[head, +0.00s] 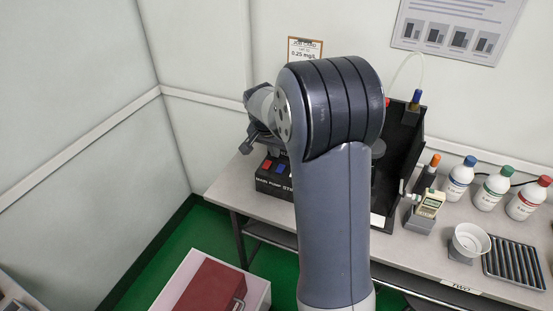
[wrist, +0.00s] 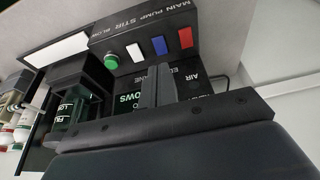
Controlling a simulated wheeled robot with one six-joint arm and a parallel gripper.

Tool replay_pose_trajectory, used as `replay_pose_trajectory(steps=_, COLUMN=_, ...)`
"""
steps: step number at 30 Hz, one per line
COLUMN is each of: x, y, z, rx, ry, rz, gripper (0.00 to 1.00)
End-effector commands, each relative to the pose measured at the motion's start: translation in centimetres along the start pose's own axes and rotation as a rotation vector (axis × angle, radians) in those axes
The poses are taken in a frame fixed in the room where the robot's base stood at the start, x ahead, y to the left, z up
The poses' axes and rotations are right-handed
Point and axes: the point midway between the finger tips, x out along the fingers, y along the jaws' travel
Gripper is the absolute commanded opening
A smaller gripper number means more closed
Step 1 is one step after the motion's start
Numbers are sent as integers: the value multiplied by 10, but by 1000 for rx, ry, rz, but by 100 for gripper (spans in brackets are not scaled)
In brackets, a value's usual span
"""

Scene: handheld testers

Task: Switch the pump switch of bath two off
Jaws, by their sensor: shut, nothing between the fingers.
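A black control box (wrist: 150,40) fills the upper middle of the wrist view, lettered MAIN PUMP STIR BLOW. I cannot tell the white switch's position. My gripper (wrist: 157,70) is shut and empty, its tips near the white and blue switches; contact is unclear. In the head view the box (head: 272,187) stands at the bench's left end, and my arm hides part of it. A TWO label (head: 460,287) is on the bench's front edge at right.
A black stand (head: 408,135) rises behind my arm. A red case (head: 205,287) lies on a white surface at lower left.

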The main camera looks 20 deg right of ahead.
Motion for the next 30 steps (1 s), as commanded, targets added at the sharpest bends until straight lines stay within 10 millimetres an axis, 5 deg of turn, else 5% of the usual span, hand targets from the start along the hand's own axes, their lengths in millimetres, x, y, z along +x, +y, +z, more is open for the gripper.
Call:
replay_pose_trajectory(steps=16, x=-17, y=0, z=-1, rx=0, ry=1, rz=0, gripper=0)
replay_pose_trajectory(steps=30, x=-47, y=0, z=-25, rx=-1, ry=1, rz=0, gripper=0)
